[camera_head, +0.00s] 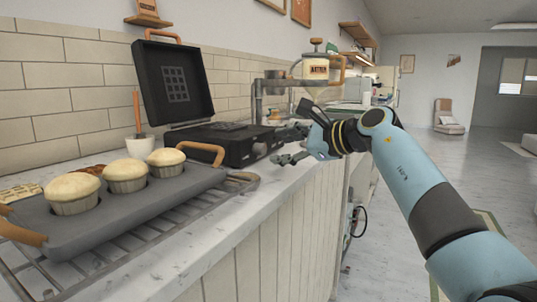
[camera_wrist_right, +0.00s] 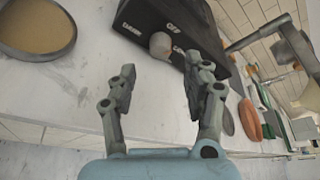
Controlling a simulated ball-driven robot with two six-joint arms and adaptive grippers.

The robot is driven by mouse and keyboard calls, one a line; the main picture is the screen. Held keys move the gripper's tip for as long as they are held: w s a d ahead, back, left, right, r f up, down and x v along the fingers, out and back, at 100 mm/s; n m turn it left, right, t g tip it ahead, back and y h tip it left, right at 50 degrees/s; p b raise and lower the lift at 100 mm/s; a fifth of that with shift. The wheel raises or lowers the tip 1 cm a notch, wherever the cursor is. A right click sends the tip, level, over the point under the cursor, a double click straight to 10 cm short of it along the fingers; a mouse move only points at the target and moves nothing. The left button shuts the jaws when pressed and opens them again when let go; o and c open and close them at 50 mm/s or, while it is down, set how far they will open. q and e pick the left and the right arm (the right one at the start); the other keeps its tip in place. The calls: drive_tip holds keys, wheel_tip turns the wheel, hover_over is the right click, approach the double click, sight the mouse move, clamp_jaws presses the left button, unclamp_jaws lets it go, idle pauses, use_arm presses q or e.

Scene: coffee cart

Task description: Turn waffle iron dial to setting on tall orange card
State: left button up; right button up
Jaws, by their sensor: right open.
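The black waffle iron (camera_head: 225,146) stands on the counter with its lid (camera_head: 174,85) raised. Its front also shows in the right wrist view (camera_wrist_right: 190,18). The pale round dial (camera_wrist_right: 160,45) is on that front, with small white words around it that I cannot read surely. My right gripper (camera_head: 284,148) is open and empty in front of the iron. In the right wrist view, my right gripper (camera_wrist_right: 160,70) has its fingers spread either side of the dial's line, apparently short of it. I cannot make out a tall orange card. My left gripper is out of view.
A dark muffin tray (camera_head: 120,218) with 3 muffins lies on a wire rack at the near left. A white cup (camera_head: 140,146) stands behind it. A batter dispenser (camera_head: 316,68) stands beyond the iron. A round pan (camera_wrist_right: 38,28) shows in the wrist view.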

sight(264, 150)
drive_tip(key=b+x, duration=0.1)
drive_tip(key=x, duration=0.4)
drive_tip(key=shift+w, duration=0.1)
clamp_jaws()
idle(0.3)
